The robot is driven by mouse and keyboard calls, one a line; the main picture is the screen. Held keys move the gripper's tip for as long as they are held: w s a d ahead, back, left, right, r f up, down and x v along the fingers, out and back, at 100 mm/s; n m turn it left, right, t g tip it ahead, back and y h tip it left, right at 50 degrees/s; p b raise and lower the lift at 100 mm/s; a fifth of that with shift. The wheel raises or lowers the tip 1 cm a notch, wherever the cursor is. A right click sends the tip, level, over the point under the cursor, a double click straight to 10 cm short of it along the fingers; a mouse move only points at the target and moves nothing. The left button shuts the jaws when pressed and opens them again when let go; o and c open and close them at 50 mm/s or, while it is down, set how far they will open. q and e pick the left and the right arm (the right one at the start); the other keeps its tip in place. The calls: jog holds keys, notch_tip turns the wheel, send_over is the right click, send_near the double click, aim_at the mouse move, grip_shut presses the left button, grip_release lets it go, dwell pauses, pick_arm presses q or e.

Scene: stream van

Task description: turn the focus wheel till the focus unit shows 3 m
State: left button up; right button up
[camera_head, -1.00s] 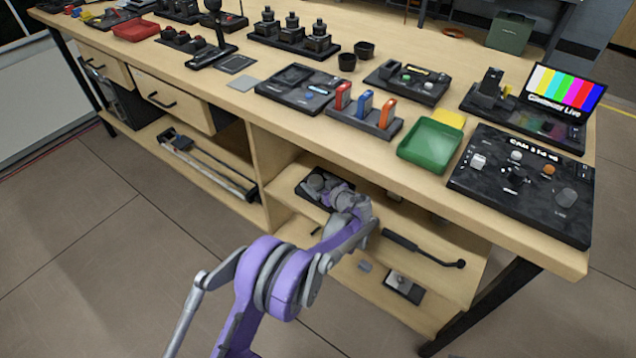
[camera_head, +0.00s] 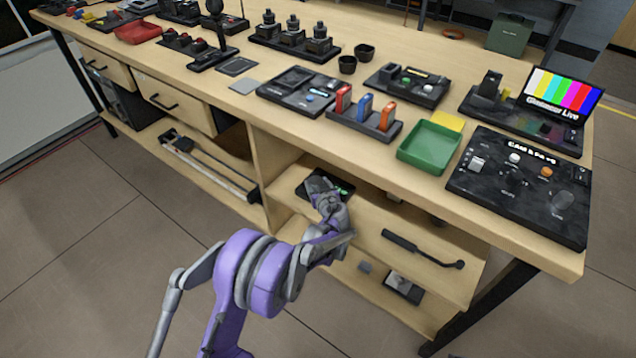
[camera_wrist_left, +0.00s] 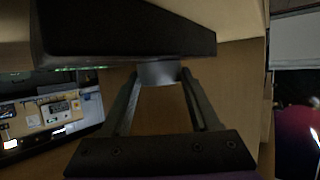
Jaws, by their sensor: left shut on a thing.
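The focus unit (camera_head: 302,188) is a dark box on the upper shelf under the bench. A small green mark shows on it, too small to read. In the left wrist view the unit (camera_wrist_left: 120,30) is a black block across the top. The focus wheel (camera_wrist_left: 158,73) is a grey cylinder below that block, between the fingertips. My left gripper (camera_wrist_left: 160,85) is shut on the wheel, one finger on each side. In the head view my left gripper (camera_head: 322,188) hides the wheel and part of the unit. My right gripper is not in view.
The bench top (camera_head: 285,135) overhangs the shelf just above my left arm. A black handle bar (camera_head: 422,250) lies on the shelf to the right. A green tray (camera_head: 428,148) and a black control panel (camera_head: 520,190) stand on the bench top. The floor in front is clear.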

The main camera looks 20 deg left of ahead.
pick_arm(q)
jog(key=shift+s+a+m+t+h, duration=0.15)
jog(key=shift+m+t+h, duration=0.45)
jog(key=shift+m+h, duration=0.5)
jog(key=o, duration=1.4)
jog(key=shift+c, duration=0.2)
jog(key=p+v, duration=0.2)
jog(key=v, duration=0.8)
jog(key=shift+s+r, duration=0.15)
jog(key=shift+s, duration=0.15)
